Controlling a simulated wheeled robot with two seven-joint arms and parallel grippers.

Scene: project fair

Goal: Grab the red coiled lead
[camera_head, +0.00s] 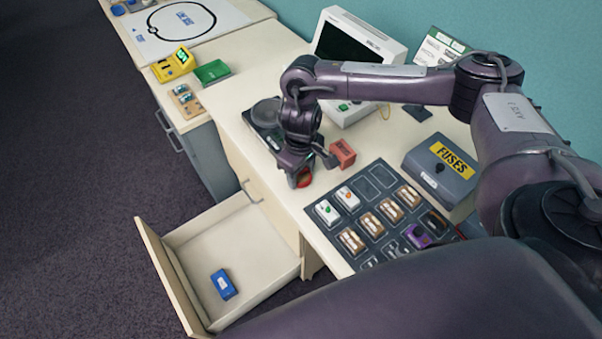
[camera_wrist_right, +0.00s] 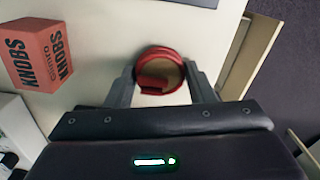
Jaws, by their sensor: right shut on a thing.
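The red coiled lead (camera_wrist_right: 153,84) is a round red ring in the right wrist view, between the two fingers of my right gripper (camera_wrist_right: 162,78). The fingers touch it on both sides, so the gripper is shut on it. In the head view the lead (camera_head: 305,180) shows as a small red patch at the fingertips of my right gripper (camera_head: 301,177), near the desk's front edge. I cannot tell whether it rests on the desk or is just above it. My left gripper is not in view.
A red KNOBS box (camera_head: 342,153) stands close beside the gripper. A dark tray of parts (camera_head: 372,190) lies to the right, with a grey FUSES box (camera_head: 440,166) behind it. Below the desk edge, an open drawer (camera_head: 205,245) holds a blue box (camera_head: 223,284).

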